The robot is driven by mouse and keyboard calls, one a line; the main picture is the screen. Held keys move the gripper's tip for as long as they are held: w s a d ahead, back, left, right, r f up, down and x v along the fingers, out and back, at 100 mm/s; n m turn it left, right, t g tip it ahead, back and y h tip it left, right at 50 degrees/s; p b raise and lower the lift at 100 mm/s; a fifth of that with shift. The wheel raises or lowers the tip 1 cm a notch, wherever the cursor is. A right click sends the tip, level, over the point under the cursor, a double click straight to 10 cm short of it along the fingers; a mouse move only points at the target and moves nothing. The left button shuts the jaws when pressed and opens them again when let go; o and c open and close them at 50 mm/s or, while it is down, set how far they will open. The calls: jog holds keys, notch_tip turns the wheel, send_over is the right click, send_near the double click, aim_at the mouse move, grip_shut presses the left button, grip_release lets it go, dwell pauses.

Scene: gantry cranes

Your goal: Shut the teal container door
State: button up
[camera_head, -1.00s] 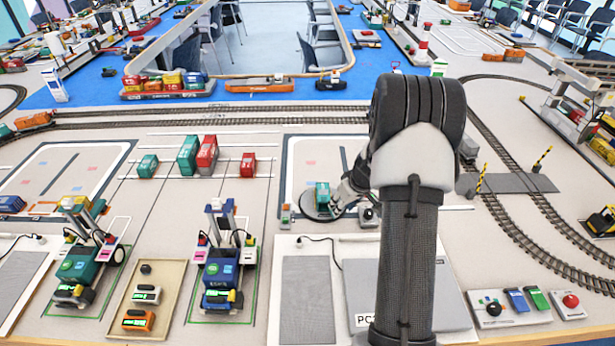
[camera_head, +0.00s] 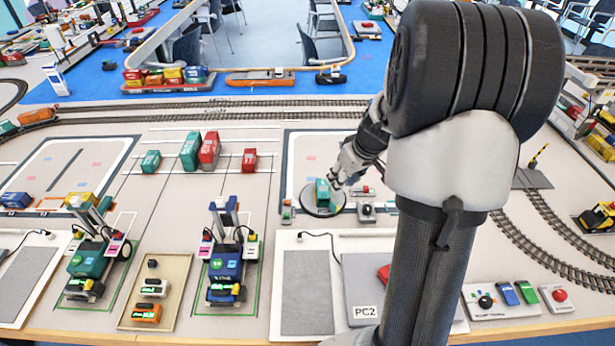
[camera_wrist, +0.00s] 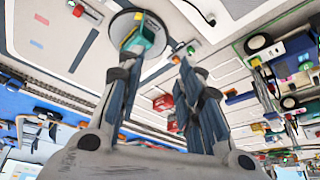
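A small teal container (camera_head: 322,190) stands on a round grey turntable (camera_head: 309,200) in the middle of the head view. In the wrist view the teal container (camera_wrist: 150,36) is near the top, on the turntable (camera_wrist: 122,24), just beyond the left finger. Its door is too small and partly hidden, so I cannot tell how far it stands open. My gripper (camera_head: 343,172) is beside the container, at its upper right in the head view. In the wrist view my gripper (camera_wrist: 160,65) has its fingers spread wide with nothing between them. I cannot tell whether a finger touches the container.
A small grey control box (camera_head: 367,211) stands right of the turntable. Other teal containers (camera_head: 190,151) and red containers (camera_head: 209,150) stand further left. A grey PC2 panel (camera_head: 362,285) lies in front. Rail tracks (camera_head: 545,240) curve at right. The mat left of the turntable is mostly clear.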

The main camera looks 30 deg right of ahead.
jog(key=s+a+r, duration=0.3)
jog(key=a+r, duration=0.6)
jog(key=a, duration=0.3)
jog(key=shift+a+y, duration=0.3)
jog(key=shift+a, duration=0.1)
jog(key=shift+d, duration=0.1)
